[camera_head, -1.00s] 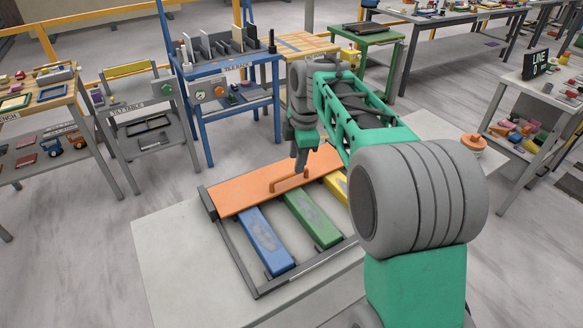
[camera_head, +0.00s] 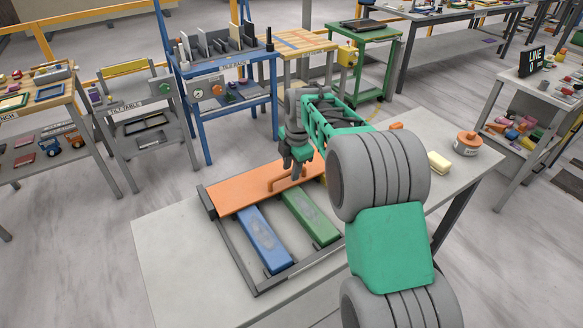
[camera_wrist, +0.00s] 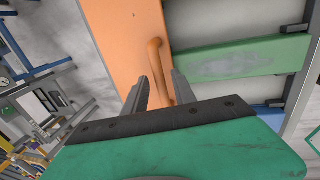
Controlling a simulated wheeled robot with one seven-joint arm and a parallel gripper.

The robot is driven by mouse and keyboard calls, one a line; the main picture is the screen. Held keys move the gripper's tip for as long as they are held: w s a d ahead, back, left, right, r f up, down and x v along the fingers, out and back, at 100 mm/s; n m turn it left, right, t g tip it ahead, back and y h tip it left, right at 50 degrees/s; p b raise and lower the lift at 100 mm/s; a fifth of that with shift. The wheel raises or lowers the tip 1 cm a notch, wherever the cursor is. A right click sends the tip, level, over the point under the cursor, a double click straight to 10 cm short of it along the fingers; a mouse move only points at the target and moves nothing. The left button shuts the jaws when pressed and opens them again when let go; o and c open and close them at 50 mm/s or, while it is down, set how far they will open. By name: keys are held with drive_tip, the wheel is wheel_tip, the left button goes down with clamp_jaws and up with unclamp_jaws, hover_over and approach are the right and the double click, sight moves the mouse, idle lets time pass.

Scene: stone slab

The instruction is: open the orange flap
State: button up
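The orange flap (camera_head: 235,197) lies flat across the back of a dark frame (camera_head: 232,255) on the slab. Its orange bar handle (camera_head: 287,181) stands up from the flap near its front edge. My gripper (camera_head: 295,176) points down at the handle. In the wrist view, the fingers of my gripper (camera_wrist: 160,88) are apart, with the handle (camera_wrist: 157,62) showing between and just beyond them. The orange flap (camera_wrist: 120,40) fills the left middle there. Whether a finger touches the handle cannot be told.
A blue bar (camera_head: 264,240) and a green bar (camera_head: 312,217) lie in the frame, in front of the flap. A yellow block (camera_head: 439,162) and an orange-lidded jar (camera_head: 467,143) stand on the right of the grey slab (camera_head: 170,260). The slab's left side is clear.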

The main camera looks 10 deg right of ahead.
clamp_jaws()
idle(1.2)
